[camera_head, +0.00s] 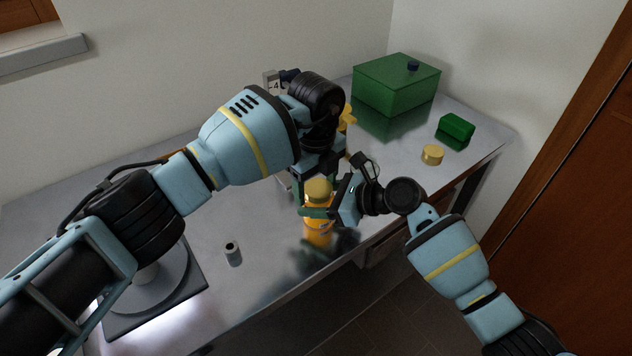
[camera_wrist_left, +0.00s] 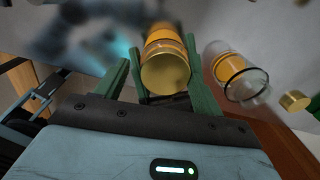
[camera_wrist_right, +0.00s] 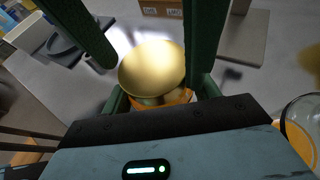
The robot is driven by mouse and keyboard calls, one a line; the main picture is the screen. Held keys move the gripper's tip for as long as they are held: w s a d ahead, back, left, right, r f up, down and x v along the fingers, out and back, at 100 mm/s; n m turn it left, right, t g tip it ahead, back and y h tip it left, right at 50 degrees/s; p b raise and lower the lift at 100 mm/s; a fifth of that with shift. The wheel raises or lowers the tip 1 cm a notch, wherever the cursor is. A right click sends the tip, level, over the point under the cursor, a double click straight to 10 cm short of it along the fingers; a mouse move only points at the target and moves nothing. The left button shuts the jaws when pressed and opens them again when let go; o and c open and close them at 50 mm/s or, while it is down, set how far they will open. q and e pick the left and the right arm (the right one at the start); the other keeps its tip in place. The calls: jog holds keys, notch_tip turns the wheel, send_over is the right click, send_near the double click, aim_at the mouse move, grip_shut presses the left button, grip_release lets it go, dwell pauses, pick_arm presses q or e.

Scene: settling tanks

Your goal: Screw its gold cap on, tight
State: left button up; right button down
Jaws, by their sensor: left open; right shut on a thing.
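An orange bottle (camera_head: 318,226) stands upright on the metal bench, with a gold cap (camera_head: 318,187) on its mouth. I cannot tell how tightly the cap sits. My right gripper (camera_head: 318,212) is shut on the bottle's body below the cap; the cap also shows in the right wrist view (camera_wrist_right: 152,68). My left gripper (camera_wrist_left: 162,78) is open above the bottle, its green fingers on either side of the cap, which shows between them in the left wrist view (camera_wrist_left: 165,72). Part of the bottle is hidden by the fingers.
An open clear jar with orange contents (camera_wrist_left: 238,78) stands close beside the bottle. Another gold cap (camera_head: 432,154) lies on the bench to the right. A green box (camera_head: 392,88), a small green block (camera_head: 457,126), a small grey cylinder (camera_head: 233,254) and a round-plated device (camera_head: 180,300) stand around.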

pick_arm(q)
jog(key=shift+w+f, duration=0.1)
pick_arm(e)
jog(key=shift+s+a, duration=0.25)
jog(key=shift+a, duration=0.05)
pick_arm(q)
jog(key=shift+r, duration=2.3)
pick_arm(e)
jog(key=shift+w+d, duration=0.1)
jog(key=shift+d, duration=0.05)
pick_arm(q)
jog(key=shift+c, duration=0.3)
jog(key=shift+r+n, duration=0.7)
jog(key=shift+r, duration=0.25)
jog(key=shift+r+n, duration=0.8)
jog(key=shift+n, duration=0.2)
